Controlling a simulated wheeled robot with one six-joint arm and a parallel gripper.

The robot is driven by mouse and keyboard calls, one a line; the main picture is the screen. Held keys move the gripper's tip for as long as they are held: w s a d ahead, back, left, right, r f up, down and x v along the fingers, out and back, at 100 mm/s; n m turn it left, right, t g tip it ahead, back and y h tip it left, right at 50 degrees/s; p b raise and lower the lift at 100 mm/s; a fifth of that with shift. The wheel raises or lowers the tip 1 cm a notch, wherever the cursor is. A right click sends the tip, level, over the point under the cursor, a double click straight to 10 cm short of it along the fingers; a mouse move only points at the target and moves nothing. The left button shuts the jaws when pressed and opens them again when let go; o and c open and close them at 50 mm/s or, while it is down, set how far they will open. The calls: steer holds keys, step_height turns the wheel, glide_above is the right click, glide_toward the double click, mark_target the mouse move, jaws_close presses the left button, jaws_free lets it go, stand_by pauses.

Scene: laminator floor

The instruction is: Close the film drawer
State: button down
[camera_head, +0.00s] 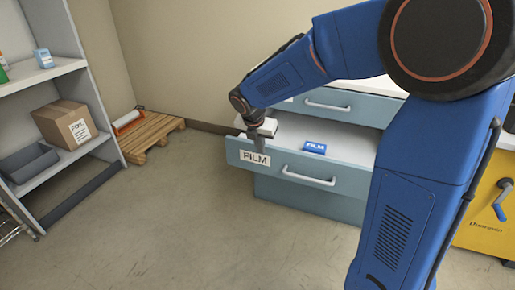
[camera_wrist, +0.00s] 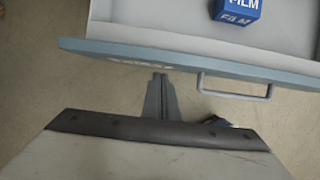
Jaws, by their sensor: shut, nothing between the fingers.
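The film drawer (camera_head: 345,176) is pulled out from a light blue cabinet. Its front has a FILM label (camera_head: 254,158) and a silver handle (camera_head: 308,177). A blue FILM box (camera_head: 315,148) lies inside it, and the box also shows in the wrist view (camera_wrist: 238,8). My gripper (camera_head: 261,143) is shut and empty at the left part of the drawer front, near the label. In the wrist view my gripper (camera_wrist: 160,82) points at the drawer front, left of the handle (camera_wrist: 236,93). I cannot tell whether the fingertips touch the front.
A shut drawer (camera_head: 328,106) sits above the film drawer. A grey shelf (camera_head: 65,160) at left holds a cardboard box (camera_head: 66,123) and a grey bin (camera_head: 28,164). A wooden pallet (camera_head: 150,140) lies by the wall. A yellow machine (camera_head: 488,215) stands at right. The floor before the drawer is clear.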

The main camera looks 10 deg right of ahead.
steer(key=shift+w+d, duration=0.4)
steer(key=shift+w, duration=0.15)
steer(key=shift+w+d, duration=0.1)
steer(key=w+d, duration=0.7)
steer(key=w, duration=0.3)
steer(key=w+d, duration=0.8)
steer(key=w, duration=0.3)
